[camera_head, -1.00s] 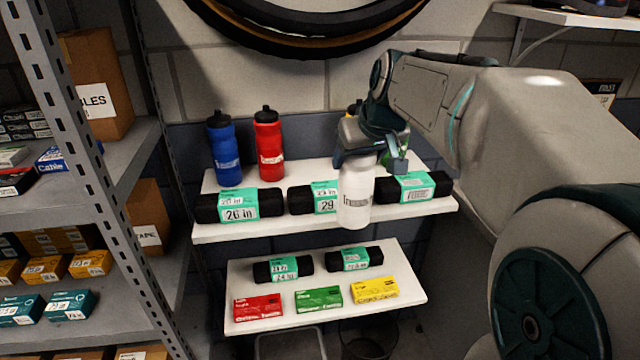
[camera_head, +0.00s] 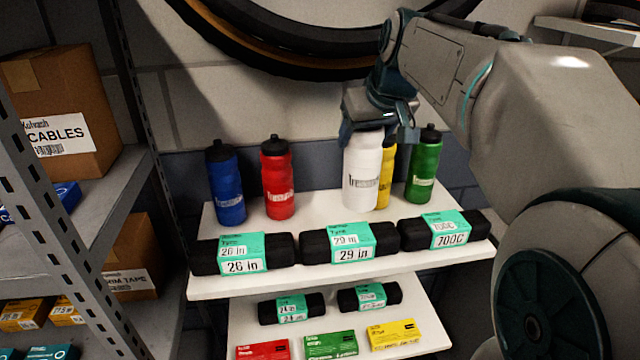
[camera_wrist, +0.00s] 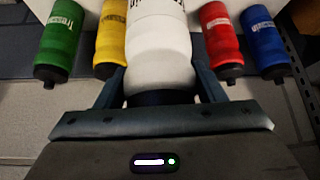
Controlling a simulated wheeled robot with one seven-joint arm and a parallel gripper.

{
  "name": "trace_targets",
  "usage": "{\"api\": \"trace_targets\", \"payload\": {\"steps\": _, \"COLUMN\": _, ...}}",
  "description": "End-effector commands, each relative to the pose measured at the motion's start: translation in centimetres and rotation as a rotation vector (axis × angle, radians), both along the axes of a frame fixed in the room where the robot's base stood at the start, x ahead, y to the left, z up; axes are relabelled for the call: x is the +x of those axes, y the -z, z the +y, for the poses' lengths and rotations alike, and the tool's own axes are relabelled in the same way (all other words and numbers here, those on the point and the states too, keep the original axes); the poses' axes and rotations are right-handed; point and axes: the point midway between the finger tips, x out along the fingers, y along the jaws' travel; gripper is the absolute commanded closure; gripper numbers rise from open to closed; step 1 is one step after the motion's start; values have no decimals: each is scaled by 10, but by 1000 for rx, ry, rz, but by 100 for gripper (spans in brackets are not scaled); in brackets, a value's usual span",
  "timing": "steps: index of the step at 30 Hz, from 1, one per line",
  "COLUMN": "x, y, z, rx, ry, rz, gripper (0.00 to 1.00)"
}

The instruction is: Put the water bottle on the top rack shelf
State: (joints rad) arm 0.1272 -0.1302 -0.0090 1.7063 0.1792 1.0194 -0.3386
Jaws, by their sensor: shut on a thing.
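The white water bottle (camera_head: 362,172) is upright in my gripper (camera_head: 378,132), which is shut on its top. In the head view the bottle is over the back of the top rack shelf (camera_head: 300,284), between the red bottle (camera_head: 278,180) and the green bottle (camera_head: 424,168), partly covering the yellow bottle (camera_head: 387,178). I cannot tell whether its base touches the shelf.
A blue bottle (camera_head: 226,185) stands at the shelf's left. Black tube packs with green labels (camera_head: 350,243) line its front edge. A lower shelf holds smaller packs and coloured boxes (camera_head: 331,345). A grey metal rack (camera_head: 60,200) stands left; a tyre (camera_head: 300,55) hangs above.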

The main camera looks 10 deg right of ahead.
Motion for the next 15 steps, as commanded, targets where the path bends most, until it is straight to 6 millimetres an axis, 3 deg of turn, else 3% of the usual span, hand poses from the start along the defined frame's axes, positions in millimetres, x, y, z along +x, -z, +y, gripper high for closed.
{"api": "trace_targets", "payload": {"steps": 7, "x": 33, "y": 33, "z": 54, "rx": 0, "ry": -17, "rz": 6, "gripper": 73}}
{"api": "trace_targets", "payload": {"steps": 15, "x": 55, "y": 57, "z": 83, "rx": 0, "ry": -10, "rz": 2, "gripper": 73}}
